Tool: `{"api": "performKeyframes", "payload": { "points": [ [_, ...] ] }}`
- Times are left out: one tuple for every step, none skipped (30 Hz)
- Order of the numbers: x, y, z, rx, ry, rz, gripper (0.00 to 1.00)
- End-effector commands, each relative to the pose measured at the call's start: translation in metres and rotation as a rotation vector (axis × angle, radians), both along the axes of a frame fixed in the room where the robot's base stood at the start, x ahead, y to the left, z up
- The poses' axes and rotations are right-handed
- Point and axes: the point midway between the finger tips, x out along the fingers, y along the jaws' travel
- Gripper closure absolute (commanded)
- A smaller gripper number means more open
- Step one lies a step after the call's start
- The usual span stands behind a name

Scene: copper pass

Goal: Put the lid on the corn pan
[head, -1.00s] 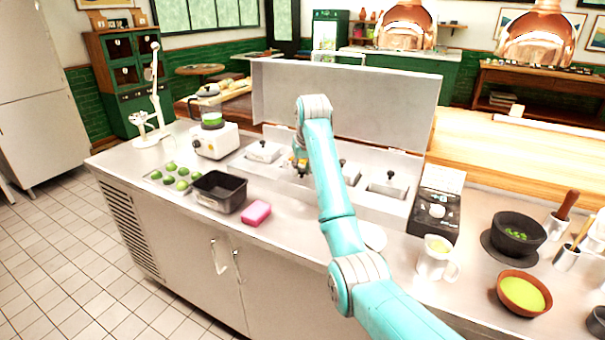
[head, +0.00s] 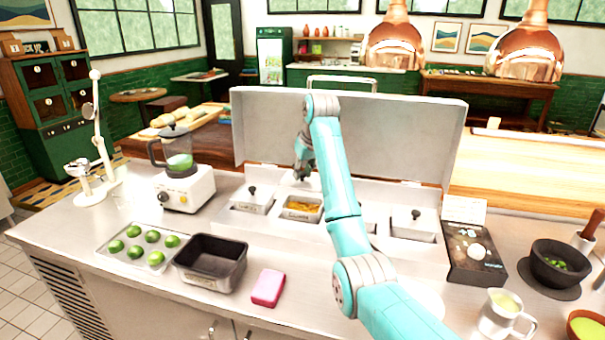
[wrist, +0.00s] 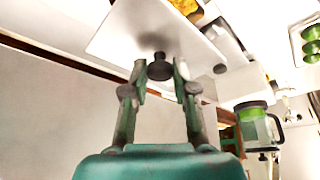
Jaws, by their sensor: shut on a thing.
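The corn pan (head: 302,208) is open in the head view, with yellow corn in it. It sits in the counter's row of pans, second from the left. My gripper (head: 303,172) is above and behind it. In the wrist view my gripper (wrist: 160,78) is shut on the black knob (wrist: 160,68) of a pale flat lid (wrist: 135,28). The held lid is raised and tilted in that view, with yellow corn (wrist: 186,5) partly showing past its edge. In the head view the held lid (head: 300,181) shows faintly, and my arm hides part of the row.
Lidded pans stand at the left (head: 245,200) and right (head: 412,226) of the row. A raised pale panel (head: 400,130) stands behind. A blender (head: 183,185), a lime tray (head: 120,258), a black tin (head: 210,270) and a pink sponge (head: 268,288) are on the counter.

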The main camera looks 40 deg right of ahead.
Motion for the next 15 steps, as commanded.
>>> {"api": "performKeyframes", "payload": {
  "points": [
    [0.0, 0.0, -0.003, 0.0, 0.0, 0.0, 1.0],
    [0.0, 0.0, -0.004, 0.0, 0.001, 0.0, 1.0],
    [0.0, 0.0, -0.007, 0.0, 0.0, 0.0, 1.0],
    [0.0, 0.0, -0.009, 0.0, 0.0, 0.0, 1.0],
    [0.0, 0.0, -0.011, 0.0, 0.0, 0.0, 1.0],
    [0.0, 0.0, -0.014, 0.0, 0.0, 0.0, 1.0],
    [0.0, 0.0, -0.016, 0.0, 0.0, 0.0, 1.0],
    [0.0, 0.0, -0.019, 0.0, 0.001, 0.0, 1.0],
    [0.0, 0.0, -0.023, 0.0, 0.001, 0.0, 1.0],
    [0.0, 0.0, -0.026, 0.0, 0.001, 0.0, 1.0],
    [0.0, 0.0, -0.028, 0.0, 0.001, 0.0, 1.0],
    [0.0, 0.0, -0.031, 0.0, 0.0, 0.0, 1.0],
    [0.0, 0.0, -0.034, 0.0, 0.0, 0.0, 1.0],
    [0.0, 0.0, -0.036, 0.0, 0.0, -0.001, 1.0],
    [0.0, 0.0, -0.04, 0.0, 0.0, -0.001, 1.0]
  ]
}}
